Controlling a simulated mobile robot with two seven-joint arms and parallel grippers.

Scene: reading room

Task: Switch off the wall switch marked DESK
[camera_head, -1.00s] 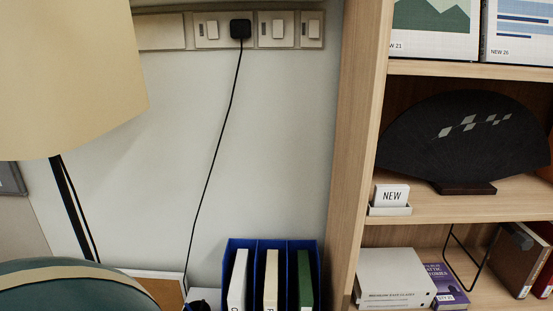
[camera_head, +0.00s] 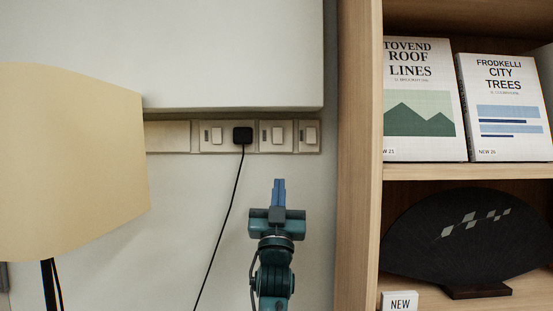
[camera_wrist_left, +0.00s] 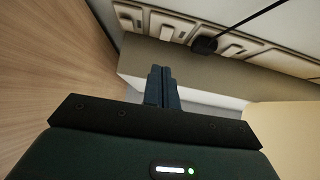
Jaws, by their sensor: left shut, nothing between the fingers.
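A row of pale switch plates runs along the wall below a white cabinet in the head view. It has a switch at the left (camera_head: 216,136), one in the middle (camera_head: 278,135) and one at the right (camera_head: 311,136). The small labels beside them are too small to read, so I cannot tell which is marked DESK. My left gripper (camera_head: 279,184) is shut and empty, pointing up below the middle switch, apart from it in the picture. In the left wrist view its fingers (camera_wrist_left: 161,75) are together, with the switch strip (camera_wrist_left: 180,28) beyond. My right gripper is not in view.
A black plug (camera_head: 242,135) with a hanging cord (camera_head: 229,210) sits between the left and middle switches. A lampshade (camera_head: 70,165) is at the left. A wooden bookshelf (camera_head: 358,200) with books and a black fan (camera_head: 460,240) stands at the right. The white cabinet (camera_head: 200,55) overhangs above.

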